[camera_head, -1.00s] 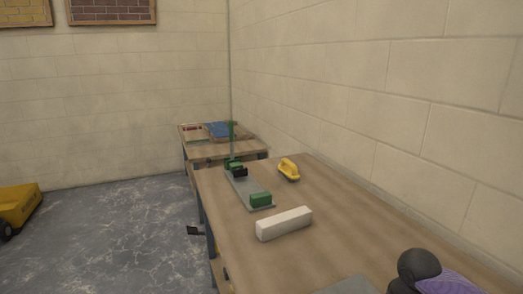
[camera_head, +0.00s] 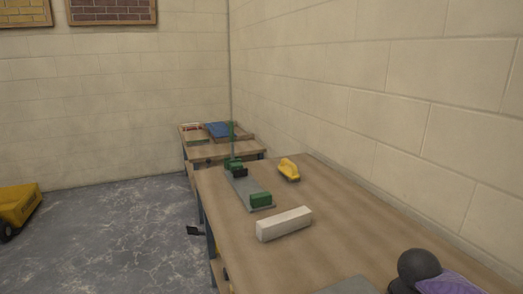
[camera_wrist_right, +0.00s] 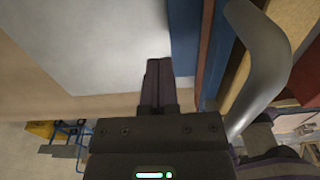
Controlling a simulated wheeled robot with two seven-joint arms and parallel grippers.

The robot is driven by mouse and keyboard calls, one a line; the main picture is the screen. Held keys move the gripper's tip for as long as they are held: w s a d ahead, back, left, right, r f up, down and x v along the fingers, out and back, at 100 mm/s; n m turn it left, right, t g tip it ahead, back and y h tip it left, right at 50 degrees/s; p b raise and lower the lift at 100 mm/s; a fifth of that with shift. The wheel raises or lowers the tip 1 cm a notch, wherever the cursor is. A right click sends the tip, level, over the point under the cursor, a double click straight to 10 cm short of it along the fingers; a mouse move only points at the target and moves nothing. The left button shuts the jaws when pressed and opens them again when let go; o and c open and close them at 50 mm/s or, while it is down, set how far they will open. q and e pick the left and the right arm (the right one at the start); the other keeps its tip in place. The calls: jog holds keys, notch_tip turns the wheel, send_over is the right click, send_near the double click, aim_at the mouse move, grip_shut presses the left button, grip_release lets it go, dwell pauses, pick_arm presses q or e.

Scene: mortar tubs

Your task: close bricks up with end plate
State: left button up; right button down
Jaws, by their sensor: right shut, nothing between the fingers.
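In the head view a long grey plate (camera_head: 240,187) lies on the wooden table. A green block (camera_head: 260,200) stands at its near end. A green part (camera_head: 233,164) with a black piece (camera_head: 240,172) stands at its far end. A pale rectangular block (camera_head: 284,224) lies on the table in front of the plate. I cannot tell which part is the end plate, and no separate bricks are clear. My right gripper (camera_wrist_right: 158,85) shows in the right wrist view, its fingers together and empty over a pale grey surface (camera_wrist_right: 90,45). My left gripper is not in view.
A yellow-handled tool (camera_head: 288,169) lies right of the plate, towards the wall. A second table (camera_head: 225,151) behind carries a blue item (camera_head: 219,130). In the wrist view, a curved grey bar (camera_wrist_right: 262,65) and blue and brown edges are close right of the fingers.

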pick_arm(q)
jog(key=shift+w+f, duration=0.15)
pick_arm(e)
jog(key=shift+f, duration=0.3)
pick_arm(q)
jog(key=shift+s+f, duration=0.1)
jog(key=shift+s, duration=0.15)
pick_arm(e)
jog(key=shift+f, duration=0.25)
pick_arm(q)
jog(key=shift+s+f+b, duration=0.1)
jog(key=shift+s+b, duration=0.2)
jog(key=shift+b, duration=0.05)
pick_arm(e)
jog(key=shift+f, duration=0.3)
pick_arm(q)
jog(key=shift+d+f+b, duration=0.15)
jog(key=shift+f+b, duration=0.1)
jog(key=shift+b, duration=0.1)
pick_arm(e)
jog(key=shift+d+f, duration=0.15)
jog(key=shift+f, duration=0.55)
jog(key=shift+d+f, duration=0.1)
jog(key=shift+f, duration=0.4)
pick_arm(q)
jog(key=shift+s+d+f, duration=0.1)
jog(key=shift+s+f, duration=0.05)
pick_arm(e)
jog(key=shift+r, duration=0.1)
